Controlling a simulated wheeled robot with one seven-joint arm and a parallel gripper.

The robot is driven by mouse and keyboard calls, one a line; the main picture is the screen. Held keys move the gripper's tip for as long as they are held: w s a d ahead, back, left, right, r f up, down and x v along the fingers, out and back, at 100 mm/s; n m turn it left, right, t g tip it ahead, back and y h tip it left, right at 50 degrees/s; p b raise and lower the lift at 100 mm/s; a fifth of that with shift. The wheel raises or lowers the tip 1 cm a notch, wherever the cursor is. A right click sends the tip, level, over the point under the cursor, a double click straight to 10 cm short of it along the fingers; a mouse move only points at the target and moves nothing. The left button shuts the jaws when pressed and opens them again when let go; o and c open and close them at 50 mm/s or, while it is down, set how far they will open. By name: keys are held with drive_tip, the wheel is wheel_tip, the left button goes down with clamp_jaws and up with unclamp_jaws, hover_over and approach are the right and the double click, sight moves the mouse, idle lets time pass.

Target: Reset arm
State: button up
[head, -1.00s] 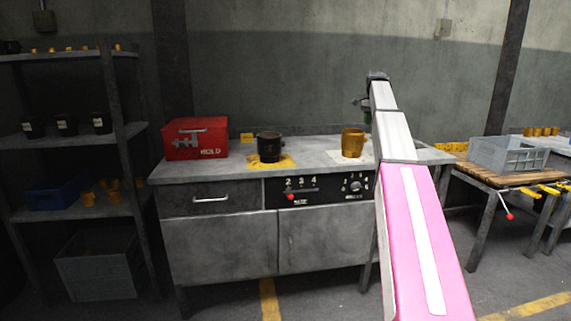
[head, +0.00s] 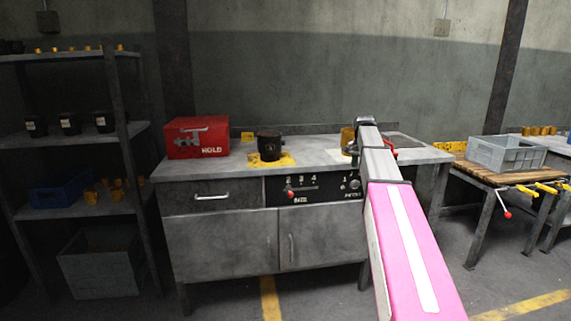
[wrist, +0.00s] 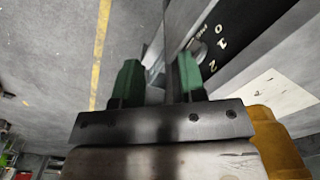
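My gripper (wrist: 159,82) shows two green fingers in the wrist view, spread apart with a gap between them and no object seen held. In the head view my arm reaches toward the right part of the grey workbench (head: 228,171), and the gripper (head: 352,149) is mostly hidden behind the wrist. The wrist view looks down past the bench front, with the control panel (wrist: 235,35) and a knob (wrist: 197,52) right of the fingers. A yellow mug (head: 347,134) stands partly hidden behind my arm; a yellow shape (wrist: 275,140) shows close beside my gripper in the wrist view.
A dark mug (head: 269,146) stands on a yellow patch on the bench. A red box (head: 197,138) is at the left end. A shelf rack (head: 75,138) stands left. A grey crate (head: 506,154) sits on a wooden-topped table at right. Floor before the bench is clear.

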drive_tip(key=s+a+f+n, duration=0.3)
drive_tip(key=s+a+f, duration=0.1)
drive_tip(key=s+f, duration=0.6)
drive_tip(key=s+a+f+n, duration=0.2)
drive_tip(key=s+a+f, duration=0.2)
drive_tip(key=s+f, duration=0.7)
drive_tip(key=s+a+f+n, duration=0.3)
drive_tip(key=s+a+f, duration=0.1)
drive_tip(key=s+f, duration=0.6)
drive_tip(key=shift+s+a+f+n, duration=0.25)
drive_tip(key=shift+s+f+n, duration=0.1)
drive_tip(key=shift+f, duration=0.6)
